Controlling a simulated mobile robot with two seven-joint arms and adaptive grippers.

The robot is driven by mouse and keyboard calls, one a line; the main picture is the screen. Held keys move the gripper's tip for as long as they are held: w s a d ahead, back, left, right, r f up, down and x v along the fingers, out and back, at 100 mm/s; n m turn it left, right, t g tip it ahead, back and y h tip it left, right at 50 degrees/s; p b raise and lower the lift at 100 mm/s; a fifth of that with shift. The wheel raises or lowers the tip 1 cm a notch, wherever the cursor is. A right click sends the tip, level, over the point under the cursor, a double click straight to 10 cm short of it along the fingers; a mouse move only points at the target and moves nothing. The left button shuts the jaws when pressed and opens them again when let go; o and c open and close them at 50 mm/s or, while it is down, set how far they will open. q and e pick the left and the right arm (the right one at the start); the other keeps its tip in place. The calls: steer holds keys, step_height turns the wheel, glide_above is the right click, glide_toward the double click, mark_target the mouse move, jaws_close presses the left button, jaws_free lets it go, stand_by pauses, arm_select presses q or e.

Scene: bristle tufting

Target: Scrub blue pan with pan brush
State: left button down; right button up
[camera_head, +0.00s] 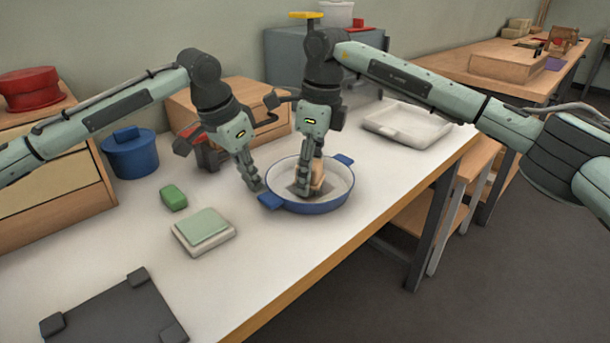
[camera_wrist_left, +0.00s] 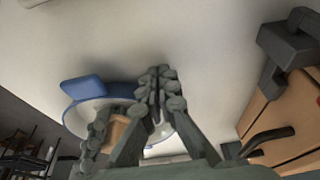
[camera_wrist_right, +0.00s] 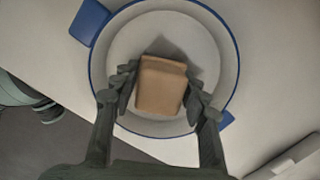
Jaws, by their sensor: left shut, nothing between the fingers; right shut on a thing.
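The blue pan (camera_head: 318,207) stands on the white table near its front edge, with a pale inside and two blue handles. The right wrist view shows the pan (camera_wrist_right: 232,60) from above. My right gripper (camera_head: 307,190) is inside the pan, shut on the pan brush (camera_head: 318,178). The brush (camera_wrist_right: 160,86) shows as a tan block between the fingers; its bristles are hidden beneath it. My left gripper (camera_head: 256,187) is shut and empty, its fingertips close to the pan's left handle (camera_head: 270,201). In the left wrist view that handle (camera_wrist_left: 83,89) lies beside the shut fingers (camera_wrist_left: 157,85); contact is unclear.
A green block (camera_head: 173,197) and a pale green-topped block (camera_head: 204,230) lie left of the pan. A dark plate (camera_head: 115,312) is at the front left. A blue pot (camera_head: 131,153) stands behind, and a white tray (camera_head: 407,126) lies at the right.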

steer(key=shift+w+d, duration=0.8)
steer(key=shift+w, duration=0.05)
steer(key=shift+r, duration=0.1)
steer(key=shift+r, duration=3.45)
arm_select(q)
steer(key=shift+r, duration=3.05)
steer(key=shift+r, duration=0.15)
steer(key=v, duration=1.1)
steer(key=shift+r, duration=0.35)
